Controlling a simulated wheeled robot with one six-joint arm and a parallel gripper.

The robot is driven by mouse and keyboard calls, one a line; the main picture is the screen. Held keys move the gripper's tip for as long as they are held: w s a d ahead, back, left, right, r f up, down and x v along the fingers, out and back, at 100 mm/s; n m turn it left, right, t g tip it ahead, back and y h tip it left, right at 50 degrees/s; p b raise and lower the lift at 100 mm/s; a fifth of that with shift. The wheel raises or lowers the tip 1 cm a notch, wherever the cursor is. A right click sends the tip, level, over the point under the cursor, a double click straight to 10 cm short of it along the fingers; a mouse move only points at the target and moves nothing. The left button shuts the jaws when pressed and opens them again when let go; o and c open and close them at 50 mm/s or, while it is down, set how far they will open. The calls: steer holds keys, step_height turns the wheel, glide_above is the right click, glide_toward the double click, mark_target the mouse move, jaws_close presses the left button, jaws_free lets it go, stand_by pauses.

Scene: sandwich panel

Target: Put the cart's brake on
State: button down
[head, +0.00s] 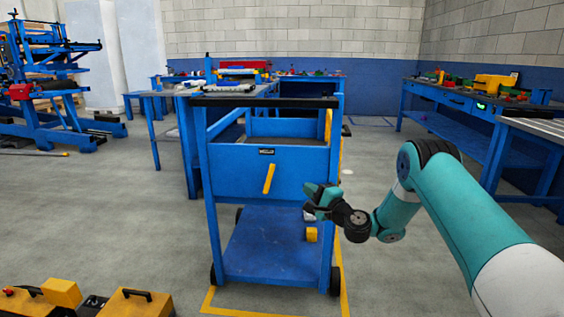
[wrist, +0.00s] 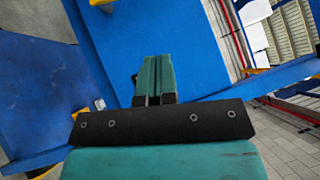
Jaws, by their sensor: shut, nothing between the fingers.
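The blue cart (head: 225,170) stands in front of me, with a black push bar (head: 263,103) along its top. A yellow lever (head: 269,178) sits on its front panel, tilted with its top to the right. I cannot tell for sure that this is the brake. My gripper (head: 312,192) is to the right of the lever and a little lower, apart from it in the picture. In the wrist view its teal fingers (wrist: 157,75) are together with nothing between them, against blue surfaces. A yellow piece at that view's top edge (wrist: 100,2) is cut off.
The cart's lower shelf (head: 260,245) carries a small yellow block (head: 311,235). Yellow tape (head: 345,290) marks the floor around the cart. Yellow and black boxes (head: 135,303) lie at front left. Blue workbenches (head: 450,135) stand right and behind. Floor left of the cart is clear.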

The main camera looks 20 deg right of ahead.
mark_target(271, 167)
steer(key=shift+w+a+r+b, duration=0.15)
steer(key=shift+w+a+r, duration=0.25)
steer(key=shift+w+a, duration=0.85)
steer(key=shift+w+a+r+b, duration=0.15)
steer(key=shift+w+a+r, duration=0.45)
steer(key=shift+w, duration=1)
steer(key=shift+w+a+r+b, duration=0.15)
steer(key=shift+w+a+r, duration=0.05)
steer(key=shift+w+a, duration=1.15)
steer(key=shift+w+d, duration=0.1)
steer(key=shift+d, duration=0.05)
steer(key=a+n+p, duration=0.1)
steer(key=r+g+p, duration=0.1)
steer(key=p, duration=0.1)
steer(key=shift+w+a+r+n+g+p, duration=0.25)
steer(key=shift+w+a+n+g+p, duration=0.05)
steer(key=shift+w+a+n, duration=0.1)
steer(key=shift+a+f, duration=0.1)
steer(key=shift+a, duration=0.1)
